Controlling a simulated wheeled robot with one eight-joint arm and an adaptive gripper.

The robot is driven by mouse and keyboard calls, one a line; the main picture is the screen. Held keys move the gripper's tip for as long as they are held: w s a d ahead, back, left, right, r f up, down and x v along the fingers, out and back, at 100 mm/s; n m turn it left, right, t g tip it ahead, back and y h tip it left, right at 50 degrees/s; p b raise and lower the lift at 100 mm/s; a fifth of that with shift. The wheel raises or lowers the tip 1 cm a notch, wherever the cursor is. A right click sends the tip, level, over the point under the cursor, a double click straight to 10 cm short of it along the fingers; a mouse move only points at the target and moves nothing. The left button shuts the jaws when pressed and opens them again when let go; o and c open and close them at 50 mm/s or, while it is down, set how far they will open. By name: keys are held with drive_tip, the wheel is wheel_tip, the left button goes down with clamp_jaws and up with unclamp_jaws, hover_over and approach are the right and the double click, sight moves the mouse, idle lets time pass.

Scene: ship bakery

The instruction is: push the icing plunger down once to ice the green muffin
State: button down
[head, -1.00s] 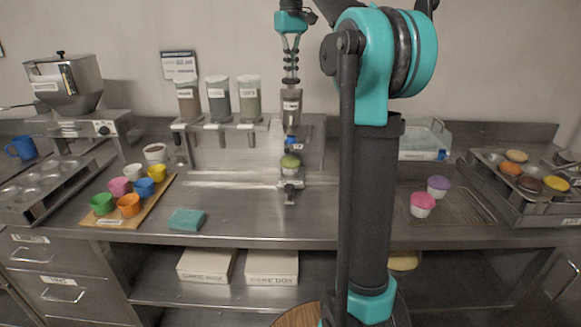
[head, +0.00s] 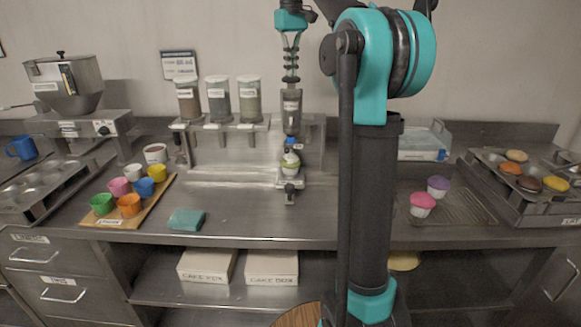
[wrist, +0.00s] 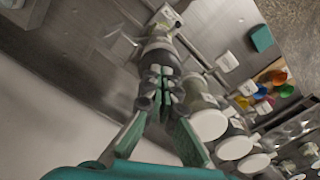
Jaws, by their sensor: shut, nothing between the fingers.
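The icing dispenser (head: 291,112) is a dark upright cylinder with a pale label, at the right end of the dispenser stand. In the wrist view my fingers (wrist: 163,98) are together over the dispenser top. The plunger itself is hidden by the fingers.
Several dispensers (head: 219,100) stand close left of the icing one. Coloured cups on a wooden board (head: 112,219), a teal sponge (head: 187,220) and a muffin tray (head: 30,190) are left. Two iced muffins (head: 423,204) stand on a rack at right. The front counter middle is clear.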

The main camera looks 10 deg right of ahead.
drive_tip(key=shift+r, duration=1.55)
wheel_tip(320, 180, up, 6)
idle(0.4)
drive_tip(key=shift+s, duration=0.1)
